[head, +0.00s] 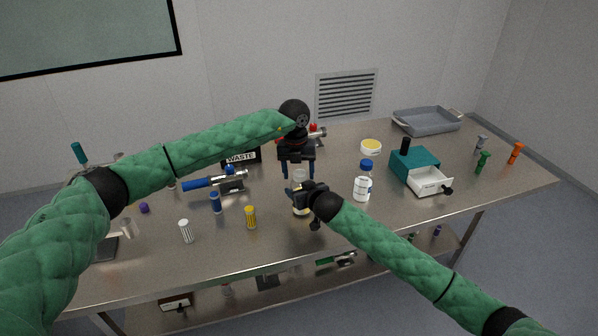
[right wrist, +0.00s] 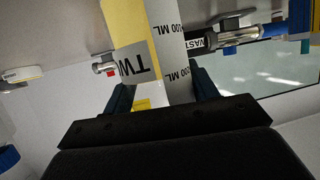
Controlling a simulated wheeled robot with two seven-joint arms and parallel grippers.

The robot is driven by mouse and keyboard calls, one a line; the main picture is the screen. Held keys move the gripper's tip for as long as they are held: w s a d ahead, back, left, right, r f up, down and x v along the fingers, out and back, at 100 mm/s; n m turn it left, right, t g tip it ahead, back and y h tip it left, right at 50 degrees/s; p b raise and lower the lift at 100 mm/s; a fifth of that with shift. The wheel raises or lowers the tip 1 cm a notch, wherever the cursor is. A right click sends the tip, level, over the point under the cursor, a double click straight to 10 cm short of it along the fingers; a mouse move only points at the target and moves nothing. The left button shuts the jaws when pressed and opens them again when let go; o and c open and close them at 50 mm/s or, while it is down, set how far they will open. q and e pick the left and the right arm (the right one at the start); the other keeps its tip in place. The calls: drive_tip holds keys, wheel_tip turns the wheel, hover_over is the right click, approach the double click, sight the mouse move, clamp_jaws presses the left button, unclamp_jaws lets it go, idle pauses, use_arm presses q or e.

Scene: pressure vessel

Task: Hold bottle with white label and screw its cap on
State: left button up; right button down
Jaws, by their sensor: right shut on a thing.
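My right gripper (head: 303,191) is shut on a clear bottle (head: 300,207) near the middle of the table. In the right wrist view, the right gripper's fingers (right wrist: 163,92) stand on either side of the held bottle (right wrist: 176,50), which shows yellow and pale grey areas and the print "100 ML". The bottle's clear upper part stands above the right gripper, and no cap shows on it. My left gripper (head: 297,165) points down just above and behind the bottle, its fingers apart with nothing clearly between them. A loose cap cannot be made out.
Another white-labelled bottle with a blue cap (head: 362,188) stands to the right. Beyond it is a teal box with an open white drawer (head: 424,180). A yellow-topped vial (head: 250,217), a blue one (head: 215,203) and a white one (head: 186,231) stand left. A grey tray (head: 427,122) is at back right.

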use_arm(q)
wheel_tip(320, 180, up, 12)
drive_tip(key=shift+a, duration=0.35)
idle(0.5)
drive_tip(key=shift+w, duration=0.1)
use_arm(e)
drive_tip(key=shift+c, duration=1.9)
unclamp_jaws()
use_arm(q)
drive_tip(key=shift+f, duration=0.1)
use_arm(e)
drive_tip(key=shift+s+d+r+b, duration=0.1)
drive_tip(key=shift+s+d+b, duration=0.1)
drive_tip(key=shift+s+b, duration=0.25)
use_arm(q)
wheel_tip(320, 180, down, 3)
drive_tip(key=shift+b, duration=1.1)
drive_tip(key=shift+f, duration=0.1)
use_arm(e)
drive_tip(key=v, duration=0.6)
drive_tip(key=shift+s+d+r, duration=0.15)
drive_tip(key=shift+s+r, duration=0.1)
drive_tip(key=shift+s, duration=0.05)
use_arm(q)
drive_tip(key=shift+d, duration=0.1)
